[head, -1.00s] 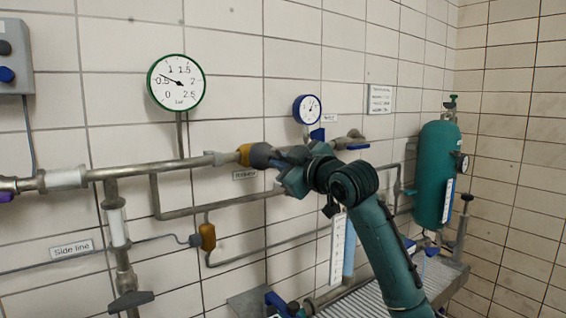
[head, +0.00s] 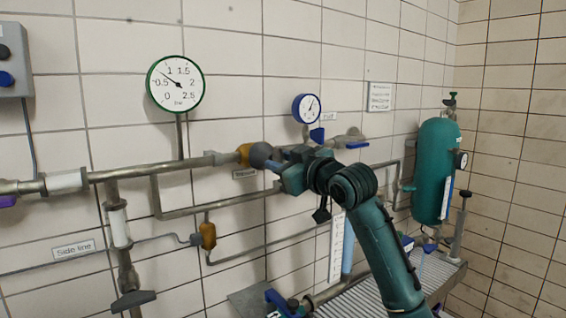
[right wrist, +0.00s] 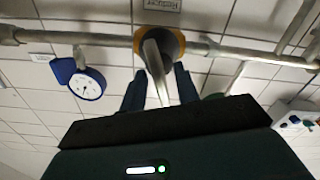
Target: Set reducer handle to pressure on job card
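The reducer (head: 245,153) has a yellow body on the wall pipe, with a rounded grey part facing me. In the right wrist view, which is upside down, its yellow collar (right wrist: 170,44) and grey handle (right wrist: 156,65) show. My right gripper (head: 279,166) is just right of the reducer. In the wrist view its fingers (right wrist: 161,92) are apart, with the handle between them and a gap on each side. The green-rimmed gauge (head: 176,83) has its needle between 0.5 and 1. The job card may be the white sheet (head: 379,97) on the wall, its text unreadable. My left gripper is out of view.
A blue gauge (head: 307,108) and a blue-handled valve (head: 357,145) are behind my right arm. A green cylinder (head: 436,172) stands at right. Pipes run along the wall, and a grated bench (head: 350,293) is below.

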